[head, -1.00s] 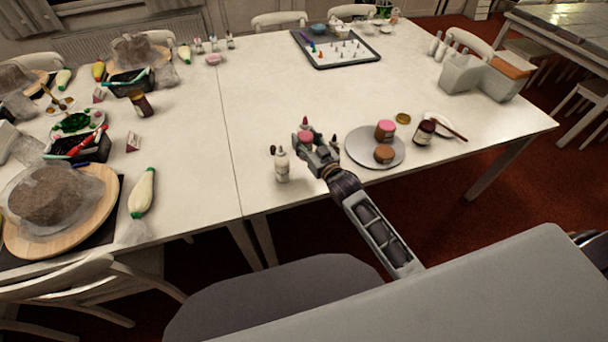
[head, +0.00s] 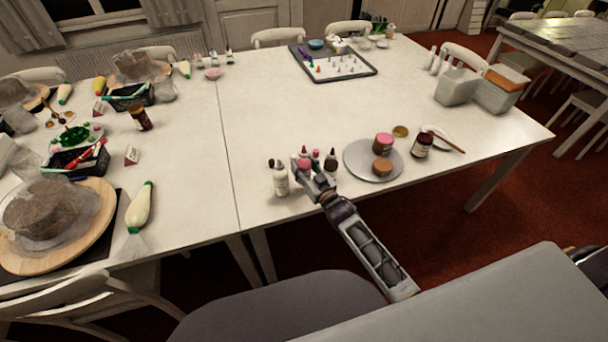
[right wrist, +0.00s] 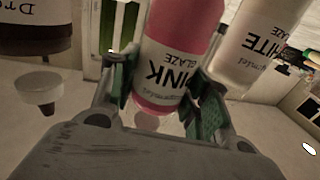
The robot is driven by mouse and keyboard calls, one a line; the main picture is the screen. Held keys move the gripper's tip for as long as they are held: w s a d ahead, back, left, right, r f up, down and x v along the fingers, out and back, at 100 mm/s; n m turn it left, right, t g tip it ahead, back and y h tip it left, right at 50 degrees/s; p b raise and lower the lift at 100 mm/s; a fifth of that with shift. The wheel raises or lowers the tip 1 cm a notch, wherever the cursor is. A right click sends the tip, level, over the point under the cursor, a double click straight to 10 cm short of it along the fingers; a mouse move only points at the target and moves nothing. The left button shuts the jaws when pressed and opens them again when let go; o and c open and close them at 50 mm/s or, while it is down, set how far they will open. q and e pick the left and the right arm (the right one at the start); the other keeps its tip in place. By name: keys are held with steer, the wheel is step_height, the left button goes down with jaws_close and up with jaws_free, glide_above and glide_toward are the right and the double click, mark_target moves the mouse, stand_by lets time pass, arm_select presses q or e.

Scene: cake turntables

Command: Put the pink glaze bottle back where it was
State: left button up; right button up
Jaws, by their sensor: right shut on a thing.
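The pink glaze bottle (right wrist: 178,45) is between the fingers of my right gripper (right wrist: 165,88), its PINK GLAZE label upside down in the right wrist view. My right gripper (head: 307,180) is shut on it at the table's near edge in the head view, where its pink body (head: 304,163) is partly hidden by the gripper. The white glaze bottle (head: 280,180) stands just left of the gripper; it also shows close beside the pink one in the right wrist view (right wrist: 262,40). A dark-capped bottle (head: 331,161) stands just right. I cannot tell whether the pink bottle touches the table.
A tray of piping tips (head: 333,66) lies at the back. The table centre is clear. A grey chair (head: 290,305) stands in front.

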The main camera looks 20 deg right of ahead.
mark_target(304, 173)
stand_by(0.3)
steer(key=shift+f, duration=1.8)
steer(key=shift+f, duration=0.1)
steer(key=o, duration=0.7)
steer(key=shift+f, duration=0.1)
steer(key=v, duration=1.2)
steer(key=shift+g, duration=0.3)
